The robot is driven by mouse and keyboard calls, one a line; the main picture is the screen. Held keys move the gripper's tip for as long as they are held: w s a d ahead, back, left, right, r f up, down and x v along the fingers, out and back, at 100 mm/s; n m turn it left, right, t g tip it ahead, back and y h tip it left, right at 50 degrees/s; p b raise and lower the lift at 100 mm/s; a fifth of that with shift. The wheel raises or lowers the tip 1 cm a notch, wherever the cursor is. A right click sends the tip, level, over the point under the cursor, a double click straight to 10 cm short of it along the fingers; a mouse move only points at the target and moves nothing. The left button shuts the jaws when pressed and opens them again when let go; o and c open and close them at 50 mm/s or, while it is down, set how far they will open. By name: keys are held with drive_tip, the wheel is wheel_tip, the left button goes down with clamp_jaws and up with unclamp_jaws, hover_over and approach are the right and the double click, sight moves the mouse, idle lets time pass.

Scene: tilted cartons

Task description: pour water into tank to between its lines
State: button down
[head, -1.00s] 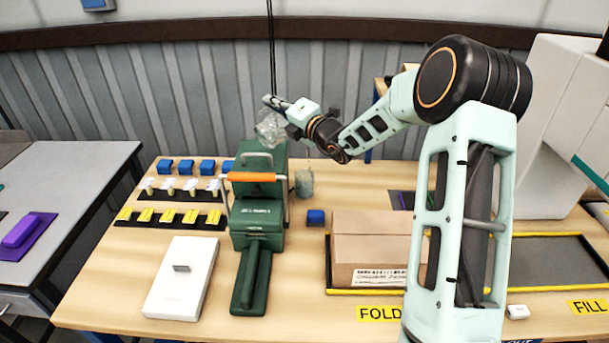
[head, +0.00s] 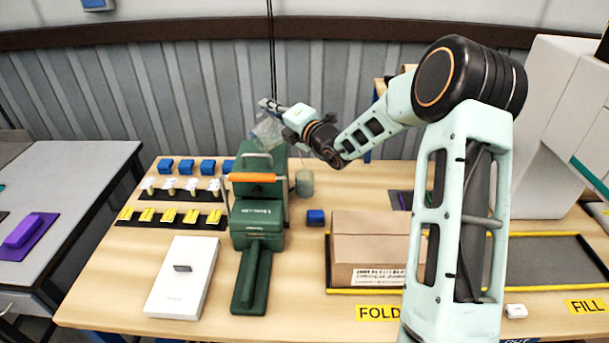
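My gripper (head: 273,108) is at the end of my arm, above the back of the green machine (head: 257,215). It is at a clear, see-through vessel (head: 265,131), which appears tilted over the machine's top; the fingers are too small to make out clearly. The water and any level lines cannot be made out. The tank is not clearly identifiable; it may be part of the green machine, whose back is partly hidden by the vessel. The machine has an orange handle (head: 252,177) across its front.
A cardboard box (head: 368,248) sits further right. Rows of small parts (head: 172,217) and a white box (head: 182,278) lie left. A cable hangs behind my gripper.

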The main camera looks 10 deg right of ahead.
sight(255, 130)
drive_tip(key=shift+w+d+f+m+p, duration=0.4)
drive_tip(key=shift+d+f+m+p, duration=0.1)
drive_tip(key=shift+d+p, duration=0.2)
drive_tip(key=shift+w+d+f+m+p, duration=0.35)
drive_tip(key=shift+d+m+p, duration=0.2)
drive_tip(key=shift+p, duration=0.2)
idle(0.7)
